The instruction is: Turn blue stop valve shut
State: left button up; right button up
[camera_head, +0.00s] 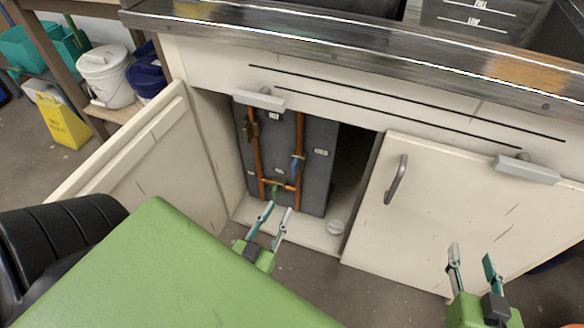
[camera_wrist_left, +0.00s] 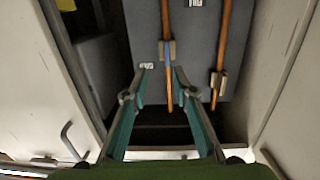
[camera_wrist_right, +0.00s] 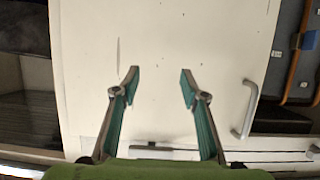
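The blue stop valve (camera_head: 296,166) sits on the right copper pipe (camera_head: 299,138), on a dark panel inside the open cabinet. It also shows in the left wrist view (camera_wrist_left: 167,50), where its blue lever looks roughly in line with the pipe. My left gripper (camera_head: 278,207) is open and empty, in front of and below the valve in the head view. In the left wrist view its fingertips (camera_wrist_left: 162,70) straddle the valve's pipe in the picture, apparently apart from it. My right gripper (camera_head: 471,252) is open and empty before the closed right door (camera_head: 440,200).
A brown valve (camera_head: 250,130) sits on the left pipe, and a green one (camera_head: 275,189) low between the pipes. The left door (camera_head: 140,165) stands open. The closed door has a grey handle (camera_head: 396,179).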

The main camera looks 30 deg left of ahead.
pick_arm(q)
jog(key=a+r+y, duration=0.1)
jog(key=r, duration=0.1)
jog(key=b, duration=0.2)
send_near(293, 169)
jog(key=w, duration=0.3)
jog(key=shift+n+t, duration=0.3)
jog(key=x, duration=0.4)
jog(key=b+x, duration=0.1)
jog(key=x, duration=0.1)
jog(key=shift+a+f, duration=0.15)
jog(key=shift+a, duration=0.2)
jog(key=shift+w, duration=0.2)
pick_arm(e)
notch_tip(293, 169, up, 16)
jog(key=a+t+y, duration=0.1)
jog(key=t+y, duration=0.1)
jog(key=t, duration=0.5)
jog(key=shift+w+a+r+t, duration=0.15)
jog(key=shift+a+t, duration=0.25)
pick_arm(q)
grip_shut()
